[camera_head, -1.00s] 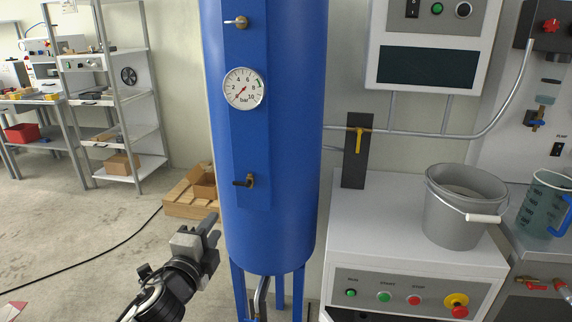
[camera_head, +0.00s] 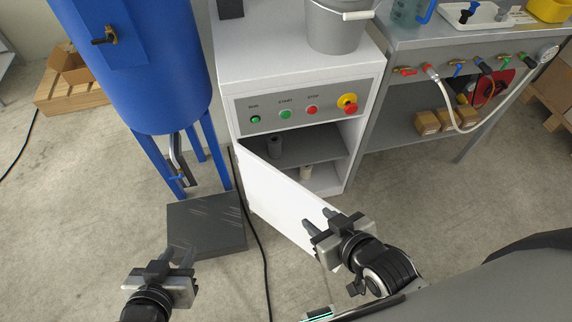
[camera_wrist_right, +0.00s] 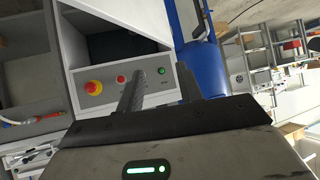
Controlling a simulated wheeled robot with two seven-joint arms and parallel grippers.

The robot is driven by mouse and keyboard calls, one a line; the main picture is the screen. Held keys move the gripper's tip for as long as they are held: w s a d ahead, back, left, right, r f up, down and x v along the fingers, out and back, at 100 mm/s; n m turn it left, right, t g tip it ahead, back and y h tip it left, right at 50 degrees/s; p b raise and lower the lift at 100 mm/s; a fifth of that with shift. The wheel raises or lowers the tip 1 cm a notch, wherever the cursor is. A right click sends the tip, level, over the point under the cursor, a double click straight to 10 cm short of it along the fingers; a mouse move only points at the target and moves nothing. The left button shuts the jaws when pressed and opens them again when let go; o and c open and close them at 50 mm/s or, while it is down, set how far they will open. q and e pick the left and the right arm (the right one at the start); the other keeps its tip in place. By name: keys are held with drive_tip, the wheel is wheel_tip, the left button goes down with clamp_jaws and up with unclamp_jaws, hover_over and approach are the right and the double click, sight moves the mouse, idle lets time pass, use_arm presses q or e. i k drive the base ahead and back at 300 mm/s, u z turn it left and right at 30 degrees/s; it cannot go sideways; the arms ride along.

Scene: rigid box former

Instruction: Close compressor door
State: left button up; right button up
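The white compressor door (camera_head: 280,198) stands open in the head view, swung out from the left side of the white compressor cabinet (camera_head: 240,60). The cabinet's dark inside and lower shelf show behind it. My right gripper (camera_head: 317,218) is open at the door's free edge and overlaps it in the picture; I cannot tell whether it touches. In the right wrist view the two fingers of this gripper (camera_wrist_right: 160,88) are apart with nothing held between them. My left gripper (camera_head: 178,255) is open and empty at the lower left, well away from the door.
A blue tank (camera_head: 150,70) stands left of the cabinet, with a dark slab (camera_head: 205,228) on the floor below. A black cable runs by the door. A grey bucket (camera_head: 335,28) sits on the cabinet. A workbench (camera_head: 455,42) stands to the right.

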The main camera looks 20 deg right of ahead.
sight(281, 201)
drive_tip(key=z, duration=1.75)
drive_tip(key=k, duration=1.55)
drive_tip(key=u, duration=0.95)
